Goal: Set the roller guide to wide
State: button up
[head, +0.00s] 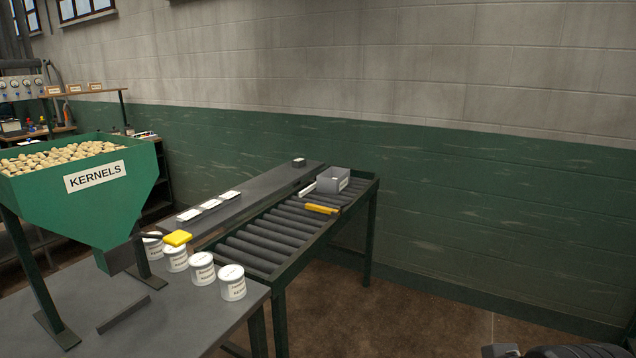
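A roller conveyor (255,247) with dark rollers in a green frame stands in the middle of the head view. A yellow bar (321,209) lies across the rollers toward the far end; it may be part of the roller guide. A pale bar (307,188) lies behind it, beside a grey bin. Three small pale plates (210,204) sit in a row on the flat rail left of the rollers; their writing is too small to read. A dark part at the bottom right edge (572,351) seems to be my gripper, mostly cut off and far from the conveyor. Its fingers cannot be made out.
The grey bin (334,181) stands at the conveyor's far end. A small dark block (299,162) sits on the rail. A green kernel hopper (95,190), several white tubs (232,283) and a yellow paddle-like piece (178,239) are at left. The floor right of the conveyor is clear.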

aim_at(312, 186)
jog(key=i+u, duration=0.1)
jog(key=i, duration=0.4)
jog(key=i+u, duration=0.1)
jog(key=i, duration=0.4)
jog(key=i+u, duration=0.1)
jog(key=i, duration=0.35)
jog(key=i+l+u, duration=0.1)
jog(key=i, duration=0.4)
jog(key=i+l+u, duration=0.1)
jog(key=i, duration=0.4)
jog(key=i+l, duration=0.25)
jog(key=i, duration=0.2)
jog(key=i+l+u, duration=0.15)
jog(key=i, duration=0.35)
